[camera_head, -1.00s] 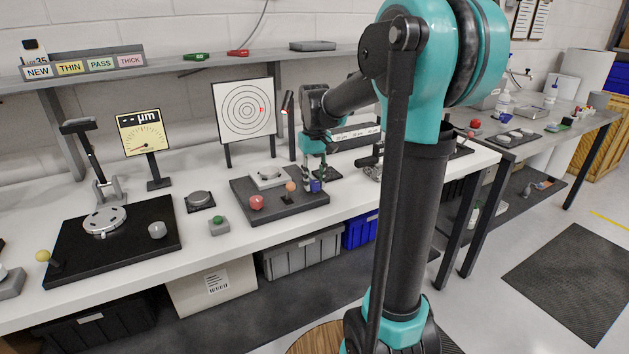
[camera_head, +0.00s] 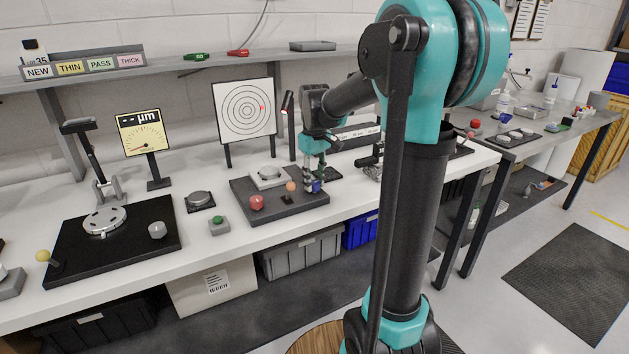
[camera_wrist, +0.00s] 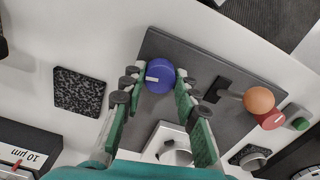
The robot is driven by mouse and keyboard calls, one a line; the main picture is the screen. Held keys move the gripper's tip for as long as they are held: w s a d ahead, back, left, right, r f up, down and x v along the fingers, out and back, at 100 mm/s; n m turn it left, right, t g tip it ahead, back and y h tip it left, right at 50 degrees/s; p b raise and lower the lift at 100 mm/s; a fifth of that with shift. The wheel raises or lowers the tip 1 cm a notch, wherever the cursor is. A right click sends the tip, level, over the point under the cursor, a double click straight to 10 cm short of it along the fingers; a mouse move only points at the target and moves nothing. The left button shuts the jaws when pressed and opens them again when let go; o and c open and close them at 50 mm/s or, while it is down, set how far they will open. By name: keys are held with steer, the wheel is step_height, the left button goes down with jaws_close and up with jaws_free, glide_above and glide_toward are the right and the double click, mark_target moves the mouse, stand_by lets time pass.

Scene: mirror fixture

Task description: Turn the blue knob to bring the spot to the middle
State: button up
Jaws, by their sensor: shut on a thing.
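The blue knob (camera_head: 316,187) stands at the right end of a dark grey fixture plate (camera_head: 283,211). In the wrist view the knob (camera_wrist: 161,76) has a white mark on its top pointing left. My gripper (camera_wrist: 158,80) has a finger on each side of the knob and is shut on it; the fingers cover part of its sides. In the head view my gripper (camera_head: 314,179) reaches down onto the knob. The target board (camera_head: 245,109) shows dark rings, with a red spot (camera_head: 262,108) right of the middle, at about the same height.
On the same plate are a red knob (camera_head: 257,202), an orange ball (camera_head: 291,186) on a dark lever and a pale mirror mount (camera_head: 268,176). A green button (camera_head: 218,220) stands left of the plate. A dark speckled pad (camera_wrist: 79,92) lies beside the plate in the wrist view.

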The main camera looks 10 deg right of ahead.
mark_target(315, 182)
steer(key=o, duration=1.2)
steer(key=shift+c, duration=0.2)
step_height(315, 182, up, 12)
